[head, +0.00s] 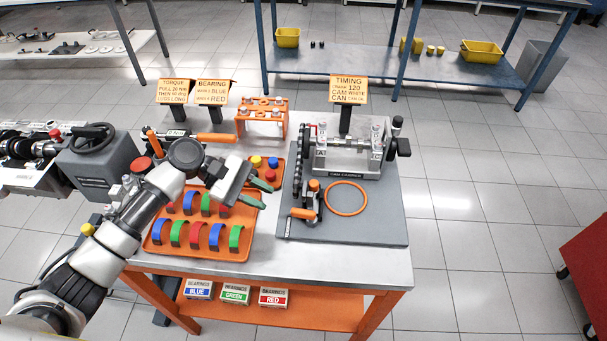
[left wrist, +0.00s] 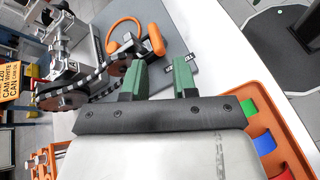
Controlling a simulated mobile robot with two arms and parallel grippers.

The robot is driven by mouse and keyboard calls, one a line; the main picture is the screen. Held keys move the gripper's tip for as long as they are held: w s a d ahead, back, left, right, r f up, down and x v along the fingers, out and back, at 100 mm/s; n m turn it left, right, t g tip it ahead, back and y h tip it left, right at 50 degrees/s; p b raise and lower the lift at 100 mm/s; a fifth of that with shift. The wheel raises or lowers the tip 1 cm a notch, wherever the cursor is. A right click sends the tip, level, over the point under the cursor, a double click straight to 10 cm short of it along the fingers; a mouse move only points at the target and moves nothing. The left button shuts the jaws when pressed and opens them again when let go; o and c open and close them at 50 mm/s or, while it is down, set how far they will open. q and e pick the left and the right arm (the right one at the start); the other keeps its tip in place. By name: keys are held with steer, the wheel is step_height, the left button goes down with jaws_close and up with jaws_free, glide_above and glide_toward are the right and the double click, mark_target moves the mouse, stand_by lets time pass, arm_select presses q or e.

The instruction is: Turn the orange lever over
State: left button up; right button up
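The orange lever (head: 302,213) is a short orange bar low at the front of a small black and metal fixture, left of the orange ring, on the grey plate (head: 375,228). In the left wrist view the lever (left wrist: 156,40) stands just beyond the fingertips. My left gripper (head: 264,193) is left of the lever, over the right edge of the bearing tray, with its green fingers pointing at the fixture. In the left wrist view its fingers (left wrist: 159,76) are apart with nothing between them. The lever and fingers look apart. My right gripper is not in view.
The cam carrier (head: 345,162) with its chain and sprockets stands behind the lever. The orange ring (head: 346,199) lies right of it. An orange tray (head: 207,252) of coloured bearings is at the left. The plate's front right is clear.

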arm_select(q)
steer(key=d+r+n+t+y+p, duration=0.1)
steer(key=d+r+n+y+p, duration=0.2)
steer(key=n, duration=0.9)
steer(key=d+r+n+y+p, duration=0.3)
steer(key=d+n+y, duration=0.3)
steer(key=n+y, duration=0.3)
steer(key=n, duration=0.3)
steer(key=shift+s+r+t+p, duration=0.15)
steer(key=shift+r+t+p, duration=0.2)
steer(key=shift+t+p, duration=0.05)
steer(key=shift+d, duration=0.15)
